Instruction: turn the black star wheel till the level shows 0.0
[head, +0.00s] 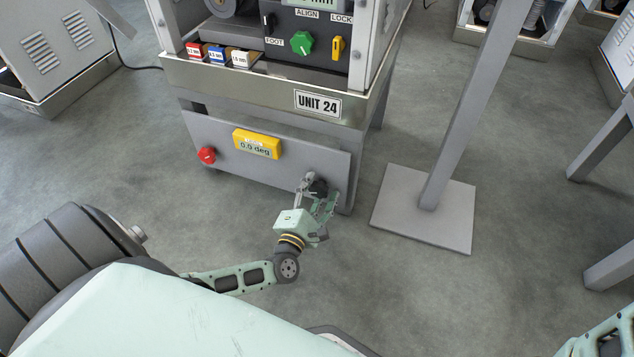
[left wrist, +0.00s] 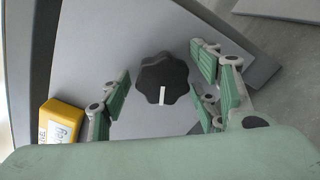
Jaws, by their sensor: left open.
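The black star wheel (left wrist: 162,75) is on the grey lower panel, with a white mark on it, in the left wrist view. In the head view the wheel (head: 318,187) is partly hidden by my left gripper. My left gripper (head: 316,190) is open, its fingers on either side of the wheel with gaps between in the left wrist view (left wrist: 160,92). The yellow level (head: 257,143) on the panel reads 0.0 deg. It also shows at the left edge of the left wrist view (left wrist: 62,122). My right gripper is not in view.
A red knob (head: 207,155) is on the panel's left. Above are a green ALIGN knob (head: 302,43), a yellow LOCK lever (head: 338,47) and the UNIT 24 plate (head: 318,103). A grey post on a square foot (head: 424,208) stands to the right. Floor in front is clear.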

